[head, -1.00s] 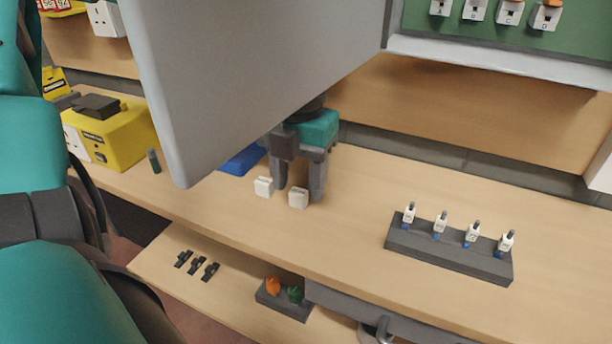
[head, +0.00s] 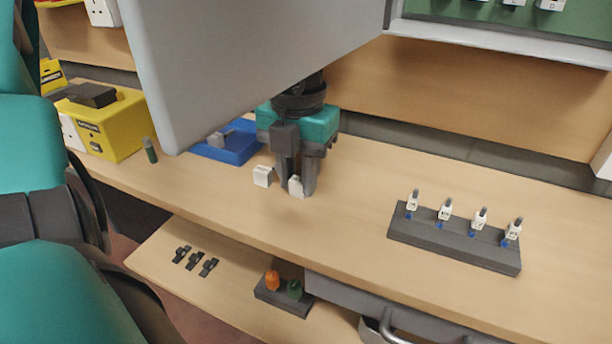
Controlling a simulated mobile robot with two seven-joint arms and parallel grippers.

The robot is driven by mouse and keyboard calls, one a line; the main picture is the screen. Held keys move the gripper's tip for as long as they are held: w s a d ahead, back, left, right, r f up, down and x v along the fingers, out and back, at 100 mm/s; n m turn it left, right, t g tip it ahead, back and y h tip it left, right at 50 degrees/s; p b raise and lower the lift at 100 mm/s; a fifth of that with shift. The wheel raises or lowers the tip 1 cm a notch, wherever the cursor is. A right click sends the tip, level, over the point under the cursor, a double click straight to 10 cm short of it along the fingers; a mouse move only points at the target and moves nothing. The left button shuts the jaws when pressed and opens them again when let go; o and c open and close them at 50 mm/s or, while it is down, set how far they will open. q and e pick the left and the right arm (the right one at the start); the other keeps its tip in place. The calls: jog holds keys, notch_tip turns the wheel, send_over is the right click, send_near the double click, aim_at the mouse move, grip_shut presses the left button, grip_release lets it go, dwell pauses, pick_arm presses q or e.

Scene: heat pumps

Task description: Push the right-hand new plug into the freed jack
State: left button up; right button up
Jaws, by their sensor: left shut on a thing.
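My left gripper (head: 298,187) points down at the bench and is shut on a small white plug (head: 296,187), the right-hand one of two. The plug is at the bench top; I cannot tell whether it touches the wood. The other white plug (head: 263,176) stands free on the bench just to the left. A green board (head: 470,10) with white labelled units (head: 550,4) is cut off by the top edge, so I cannot tell which jack is free. My right gripper is not in view.
A dark grey rack (head: 455,250) of white labelled pieces stands on the bench at right. A blue tray (head: 232,150) and a yellow box (head: 105,125) lie left. Black clips (head: 195,261) and a block with orange and green knobs (head: 281,296) lie on a lower shelf.

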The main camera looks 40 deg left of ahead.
aim_at(298, 180)
pick_arm(q)
grip_shut()
jog(key=shift+a+r+p, duration=0.1)
jog(key=shift+r+p, duration=0.3)
jog(key=shift+p, duration=0.15)
notch_tip(298, 180, up, 3)
jog(key=p, duration=0.4)
jog(key=shift+r, duration=0.1)
notch_tip(298, 180, up, 5)
jog(key=p, duration=0.2)
jog(key=shift+s+p, duration=0.15)
jog(key=shift+p, duration=0.15)
jog(key=shift+s, duration=0.85)
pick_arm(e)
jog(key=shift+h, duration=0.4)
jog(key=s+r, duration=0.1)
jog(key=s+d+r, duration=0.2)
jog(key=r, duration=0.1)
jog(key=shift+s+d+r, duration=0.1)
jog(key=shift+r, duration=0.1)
pick_arm(q)
jog(key=shift+w, duration=0.1)
